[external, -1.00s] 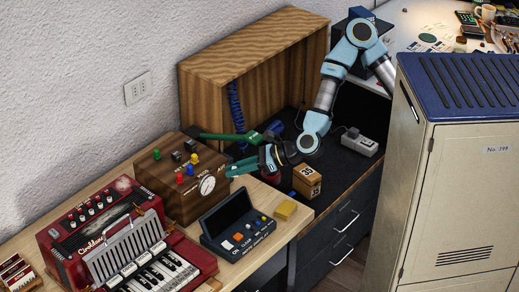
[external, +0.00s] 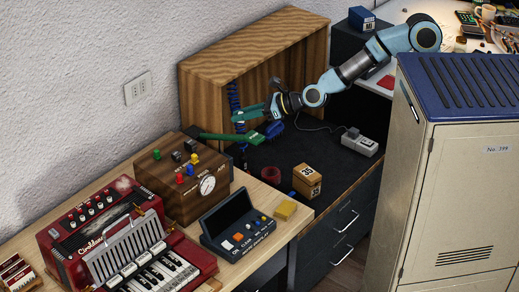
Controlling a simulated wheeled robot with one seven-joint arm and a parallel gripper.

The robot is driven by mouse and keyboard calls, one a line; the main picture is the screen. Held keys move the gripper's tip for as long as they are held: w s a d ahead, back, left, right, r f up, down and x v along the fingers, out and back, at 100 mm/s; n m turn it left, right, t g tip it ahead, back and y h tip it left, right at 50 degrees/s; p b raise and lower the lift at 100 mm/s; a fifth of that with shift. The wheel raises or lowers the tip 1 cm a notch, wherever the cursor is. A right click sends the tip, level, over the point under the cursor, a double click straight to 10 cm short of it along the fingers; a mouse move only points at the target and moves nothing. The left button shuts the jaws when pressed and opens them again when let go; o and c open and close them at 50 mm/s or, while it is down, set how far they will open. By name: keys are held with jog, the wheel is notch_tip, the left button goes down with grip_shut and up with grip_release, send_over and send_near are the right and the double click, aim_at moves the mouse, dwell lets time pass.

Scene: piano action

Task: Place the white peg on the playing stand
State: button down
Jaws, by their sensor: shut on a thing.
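My gripper (external: 237,117) is in the air at the open front of the wooden cabinet, in front of the blue coiled cord. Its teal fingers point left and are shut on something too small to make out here. I cannot pick out a white peg anywhere in view. No stand can be clearly told as the playing stand. A wooden box (external: 167,203) with a dial and several coloured knobs or pegs on top stands below and left of my gripper.
The wooden cabinet (external: 297,33) and blue coiled cord (external: 234,92) are close to my gripper. On the dark top lie a green tool (external: 250,138), a red ring (external: 270,175), a number block (external: 307,181) and a grey device (external: 360,143). A tall locker (external: 458,190) stands right.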

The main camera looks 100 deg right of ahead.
jog(key=s+d+f+m+h+b, duration=0.25)
jog(key=d+f, duration=0.35)
jog(key=d, duration=0.6)
jog(key=m+g+h+b, duration=0.7)
jog(key=m+g+b, duration=0.15)
jog(key=b, duration=1.05)
send_over(314, 168)
jog(key=shift+t, duration=0.25)
notch_tip(314, 168, down, 43)
jog(key=shift+f, duration=0.1)
jog(key=shift+d+f+b, duration=0.1)
jog(key=shift+f+b, duration=0.65)
jog(key=shift+f, duration=1.5)
